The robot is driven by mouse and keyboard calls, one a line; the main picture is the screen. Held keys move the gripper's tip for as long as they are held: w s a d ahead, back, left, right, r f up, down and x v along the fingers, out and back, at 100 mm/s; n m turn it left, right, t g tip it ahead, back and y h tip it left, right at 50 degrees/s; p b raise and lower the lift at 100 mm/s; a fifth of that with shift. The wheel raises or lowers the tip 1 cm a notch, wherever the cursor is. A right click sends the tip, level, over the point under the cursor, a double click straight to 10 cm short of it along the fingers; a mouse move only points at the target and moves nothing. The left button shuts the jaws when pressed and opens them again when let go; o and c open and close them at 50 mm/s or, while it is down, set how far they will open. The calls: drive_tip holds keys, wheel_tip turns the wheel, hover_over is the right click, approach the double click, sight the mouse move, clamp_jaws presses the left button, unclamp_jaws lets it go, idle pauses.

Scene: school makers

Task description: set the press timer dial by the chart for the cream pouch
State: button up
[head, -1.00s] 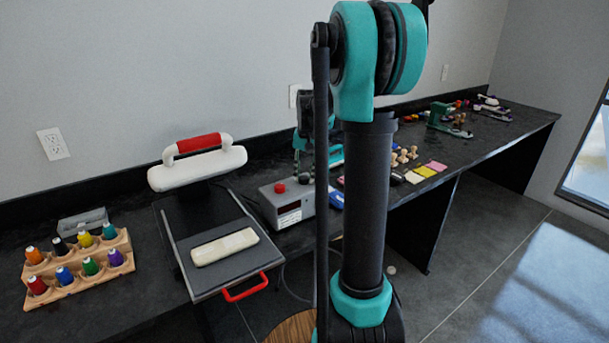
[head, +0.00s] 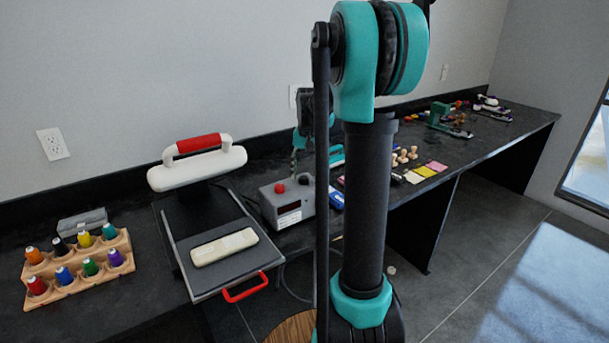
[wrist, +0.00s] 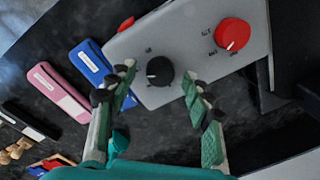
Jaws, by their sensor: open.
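The cream pouch (head: 224,246) lies on the open press (head: 175,262). My arm hides part of the head view.
The press's white upper part with red handle (head: 198,143) is raised. A wooden rack (head: 85,279) of coloured bottles stands at left. Blue (wrist: 90,62) and pink (wrist: 58,92) labelled items lie beside the box. Stamps and coloured pads (head: 425,172) lie farther right.

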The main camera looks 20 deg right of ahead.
sight(307, 178)
wheel_tip(307, 178, up, 11)
drive_tip(key=shift+s+d+r, duration=0.15)
drive_tip(key=shift+d+r, duration=0.05)
drive_tip(key=shift+d, duration=0.15)
drive_tip(key=s+a+f+n+t, duration=0.2)
drive_tip(key=s+f, duration=0.9)
drive_tip(key=s, duration=0.1)
drive_tip(key=s+a+f+n+t, duration=0.1)
drive_tip(key=s+a+f+n, duration=0.1)
drive_tip(key=s+f, duration=1)
drive_tip(key=shift+s+a+n+t+h, duration=0.35)
drive_tip(key=shift+s+a, duration=0.25)
drive_tip(key=shift+a, duration=0.2)
